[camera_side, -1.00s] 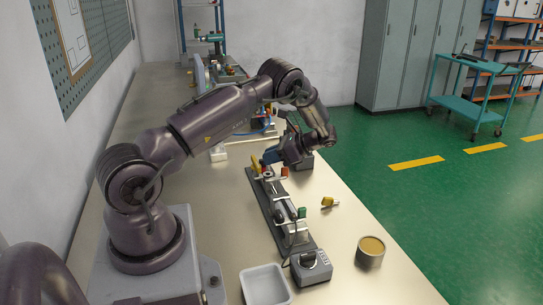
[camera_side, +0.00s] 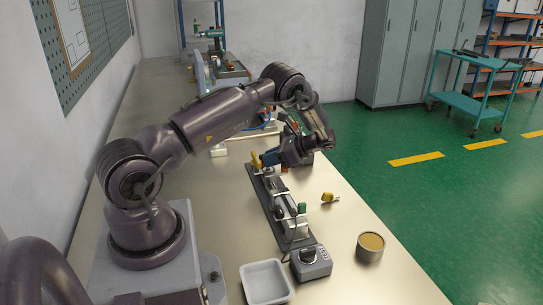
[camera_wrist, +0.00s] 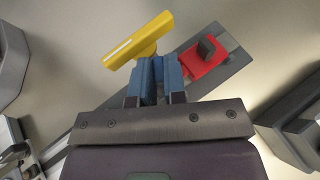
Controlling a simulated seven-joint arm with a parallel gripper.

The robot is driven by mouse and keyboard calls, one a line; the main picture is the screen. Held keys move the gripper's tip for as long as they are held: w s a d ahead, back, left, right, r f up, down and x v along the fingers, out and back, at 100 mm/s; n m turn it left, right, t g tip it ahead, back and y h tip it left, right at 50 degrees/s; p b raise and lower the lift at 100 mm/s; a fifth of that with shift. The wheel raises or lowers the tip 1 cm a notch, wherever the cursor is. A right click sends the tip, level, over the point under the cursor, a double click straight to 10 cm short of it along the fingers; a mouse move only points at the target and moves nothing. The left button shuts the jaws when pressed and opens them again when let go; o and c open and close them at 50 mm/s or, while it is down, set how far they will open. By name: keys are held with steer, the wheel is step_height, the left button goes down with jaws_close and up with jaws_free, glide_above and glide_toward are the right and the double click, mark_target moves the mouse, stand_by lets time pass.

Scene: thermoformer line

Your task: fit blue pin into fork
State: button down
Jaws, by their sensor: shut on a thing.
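My gripper (camera_wrist: 157,75) is shut, with a narrow bluish piece, which I take as the blue pin (camera_wrist: 158,70), between its blue fingers; the fingers hide most of it. In the side view my gripper (camera_side: 270,158) is low over the far end of a long dark fixture (camera_side: 262,192). A yellow bar on a short stem (camera_wrist: 138,40) is just beyond the fingertips. It also stands at the fixture's far end in the side view. A red block with a dark grey piece on it (camera_wrist: 205,58) lies right of the fingers. I cannot make out the fork clearly.
A small box with a knob (camera_side: 311,263) is at the fixture's near end. A white tray (camera_side: 266,282) and a round tin (camera_side: 370,247) stand nearby. A yellow piece (camera_side: 330,198) lies on the bench to the right. The bench between it and the tin is clear.

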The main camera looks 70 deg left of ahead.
steer(key=shift+f, duration=0.55)
steer(key=c, duration=1.1)
jaws_free()
steer(key=shift+w, duration=0.1)
steer(key=v, duration=1.3)
